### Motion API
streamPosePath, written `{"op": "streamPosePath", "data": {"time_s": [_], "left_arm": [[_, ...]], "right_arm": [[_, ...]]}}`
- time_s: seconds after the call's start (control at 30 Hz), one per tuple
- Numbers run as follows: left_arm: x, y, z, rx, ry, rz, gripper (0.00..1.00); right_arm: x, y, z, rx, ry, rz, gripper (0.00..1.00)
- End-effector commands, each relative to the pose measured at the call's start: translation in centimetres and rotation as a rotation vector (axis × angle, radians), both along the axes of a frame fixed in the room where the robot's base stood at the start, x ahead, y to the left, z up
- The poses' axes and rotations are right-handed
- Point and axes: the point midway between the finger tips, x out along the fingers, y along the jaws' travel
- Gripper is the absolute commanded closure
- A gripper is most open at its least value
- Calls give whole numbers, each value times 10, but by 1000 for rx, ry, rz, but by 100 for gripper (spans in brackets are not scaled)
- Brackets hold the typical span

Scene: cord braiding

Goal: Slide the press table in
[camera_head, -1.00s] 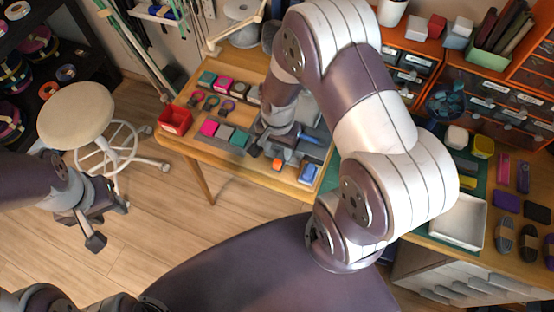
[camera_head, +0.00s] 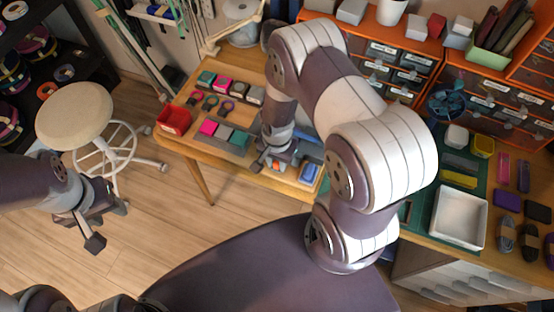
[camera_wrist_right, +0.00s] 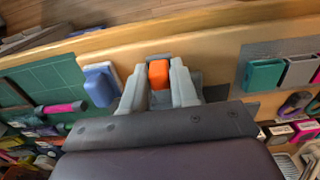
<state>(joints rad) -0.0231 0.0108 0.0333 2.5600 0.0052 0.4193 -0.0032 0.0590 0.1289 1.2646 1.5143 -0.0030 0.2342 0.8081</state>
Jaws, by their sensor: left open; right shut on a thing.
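My right gripper (camera_head: 274,163) is low over the front edge of the wooden workbench (camera_head: 190,155). In the right wrist view its two grey fingers (camera_wrist_right: 159,88) are closed on a small orange block-like handle (camera_wrist_right: 159,72). My left gripper (camera_head: 93,228) is open and empty over the floor, away from the bench.
A blue-topped block (camera_head: 310,172) lies close to the right gripper; it also shows in the wrist view (camera_wrist_right: 99,84). Pink, grey and teal blocks (camera_head: 224,133) and a red bin (camera_head: 174,121) stand to the left. A white tray (camera_head: 459,217) is at the right. A stool (camera_head: 75,115) stands near my left arm.

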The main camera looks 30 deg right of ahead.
Motion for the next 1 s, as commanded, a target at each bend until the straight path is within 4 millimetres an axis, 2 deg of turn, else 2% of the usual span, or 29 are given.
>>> {"op": "streamPosePath", "data": {"time_s": [0.13,0.4,0.5,0.67,0.93,0.97,1.0], "left_arm": [[0,0,-6,0,0,0,57],[0,0,-24,0,0,0,57],[0,0,-28,0,0,0,57],[0,0,-30,0,0,0,57],[0,0,-29,0,0,0,57],[0,0,-29,0,0,0,57],[0,0,-29,0,0,0,57]], "right_arm": [[15,-17,-2,0,-1,-6,100],[65,-75,-3,0,-6,-4,100],[77,-89,-2,0,-4,-3,100],[86,-99,0,0,-3,0,100],[86,-100,1,0,-4,1,100],[87,-100,1,-1,-5,1,69],[86,-100,1,0,-4,1,56]]}}
